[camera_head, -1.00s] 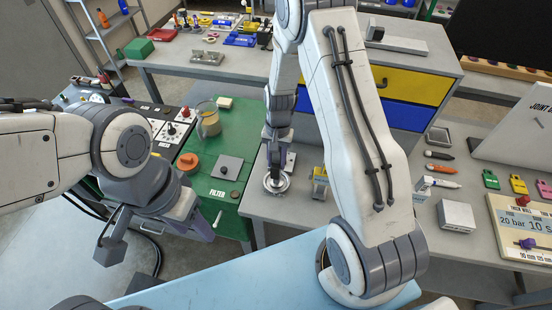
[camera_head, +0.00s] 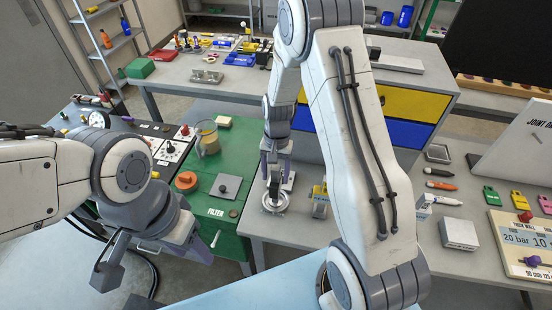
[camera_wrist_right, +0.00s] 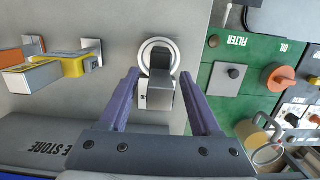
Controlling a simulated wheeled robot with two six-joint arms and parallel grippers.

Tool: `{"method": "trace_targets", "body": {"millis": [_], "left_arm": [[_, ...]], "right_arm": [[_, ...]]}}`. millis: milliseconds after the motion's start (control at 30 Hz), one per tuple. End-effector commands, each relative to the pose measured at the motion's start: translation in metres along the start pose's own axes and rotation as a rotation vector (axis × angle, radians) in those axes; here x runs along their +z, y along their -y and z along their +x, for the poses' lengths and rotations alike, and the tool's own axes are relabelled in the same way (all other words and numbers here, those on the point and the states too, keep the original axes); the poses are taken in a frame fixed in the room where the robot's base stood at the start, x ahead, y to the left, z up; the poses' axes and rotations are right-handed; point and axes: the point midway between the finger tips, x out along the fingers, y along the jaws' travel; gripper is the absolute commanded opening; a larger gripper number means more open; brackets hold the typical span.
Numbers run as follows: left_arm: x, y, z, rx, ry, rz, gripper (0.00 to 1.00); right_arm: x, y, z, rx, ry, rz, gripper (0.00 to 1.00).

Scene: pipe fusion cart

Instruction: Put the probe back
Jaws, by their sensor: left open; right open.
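A round silver ring (camera_head: 275,202) stands on the grey bench beside the green cabinet. In the right wrist view, a grey-and-white upright piece (camera_wrist_right: 160,92) stands at the ring (camera_wrist_right: 158,43); I cannot tell for sure whether it is the probe. My right gripper (camera_head: 274,178) is above it, pointing down. Its purple fingers (camera_wrist_right: 162,100) are open, one on each side of the piece with gaps, holding nothing. My left gripper (camera_head: 155,255) is open and empty at the lower left, in front of the green cabinet.
A yellow block (camera_head: 320,200) stands just right of the ring. The green cabinet (camera_head: 225,215) carries an orange knob (camera_head: 186,181) and a beaker (camera_head: 208,138). A white box (camera_head: 459,233), pens (camera_head: 440,186) and a stand with a sign (camera_head: 525,240) lie to the right.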

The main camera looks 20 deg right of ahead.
Motion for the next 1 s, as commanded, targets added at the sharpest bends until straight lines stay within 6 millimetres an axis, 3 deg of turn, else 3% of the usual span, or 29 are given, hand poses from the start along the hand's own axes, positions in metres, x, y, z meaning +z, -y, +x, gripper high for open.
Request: {"method": "trace_targets", "body": {"millis": [300,533,600,667,767,833,900,1000], "left_arm": [[0.002,0.002,0.024,0.0,0.0,-0.004,0.5],[0.002,0.002,0.028,0.0,0.0,-0.005,0.5],[0.002,0.002,0.028,0.0,0.0,-0.005,0.5],[0.002,0.002,0.028,0.0,0.0,-0.005,0.5],[0.002,0.002,0.028,0.0,0.0,-0.005,0.5],[0.002,0.002,0.028,0.0,0.0,-0.005,0.5],[0.002,0.002,0.028,0.0,0.0,-0.005,0.5],[0.002,0.002,0.028,0.0,0.0,-0.005,0.5]], "right_arm": [[-0.002,0.001,-0.067,-0.004,-0.006,0.001,0.65],[0.001,0.001,-0.093,-0.002,-0.002,-0.004,0.65],[0.011,0.006,-0.1,-0.001,-0.006,-0.04,0.65],[0.03,0.015,-0.108,-0.001,-0.014,-0.111,0.65],[0.084,0.031,-0.124,-0.004,-0.036,-0.313,0.65],[0.132,0.036,-0.132,-0.005,-0.052,-0.493,0.65],[0.177,0.033,-0.137,-0.008,-0.068,-0.673,0.65],[0.23,0.019,-0.138,-0.013,-0.086,-0.904,0.65]]}}
